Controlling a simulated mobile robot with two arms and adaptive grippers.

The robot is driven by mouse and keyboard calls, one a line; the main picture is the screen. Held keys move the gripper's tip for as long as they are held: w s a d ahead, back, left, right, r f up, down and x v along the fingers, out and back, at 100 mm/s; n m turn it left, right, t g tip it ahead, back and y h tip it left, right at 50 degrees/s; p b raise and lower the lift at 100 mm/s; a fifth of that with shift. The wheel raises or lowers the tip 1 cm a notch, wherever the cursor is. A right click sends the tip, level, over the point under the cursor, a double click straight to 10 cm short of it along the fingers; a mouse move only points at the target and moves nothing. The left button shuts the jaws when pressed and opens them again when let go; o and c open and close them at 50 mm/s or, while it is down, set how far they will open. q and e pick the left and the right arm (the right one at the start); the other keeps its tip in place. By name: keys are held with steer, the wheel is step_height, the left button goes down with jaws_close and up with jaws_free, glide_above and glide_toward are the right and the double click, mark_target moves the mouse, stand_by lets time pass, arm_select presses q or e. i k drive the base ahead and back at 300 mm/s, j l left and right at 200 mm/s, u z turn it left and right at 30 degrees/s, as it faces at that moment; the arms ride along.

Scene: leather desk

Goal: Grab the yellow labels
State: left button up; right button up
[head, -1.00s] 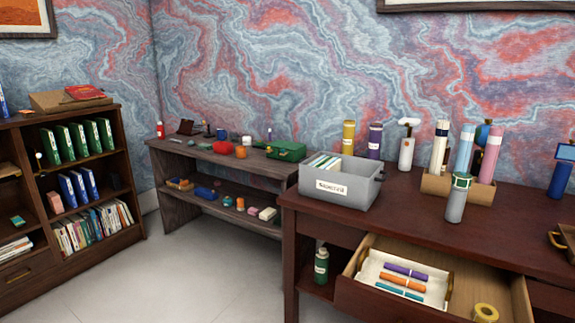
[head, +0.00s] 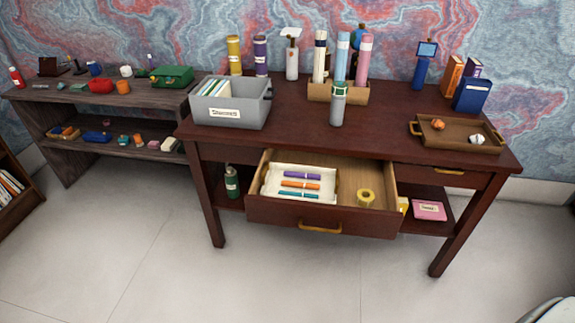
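A small yellow item (head: 403,205) shows on the desk's lower right shelf, beside the drawer, partly hidden. Neither of my grippers is in view.
The dark red desk (head: 285,128) carries a grey bin (head: 230,115) of files, several upright cylinders and a brown tray (head: 452,146) at right. A pink labelled box (head: 430,210) lies on its lower shelf. The floor in front is clear.

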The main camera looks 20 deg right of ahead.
mark_target(365, 199)
steer(key=k+l+z, duration=0.15)
steer(key=z, duration=0.9)
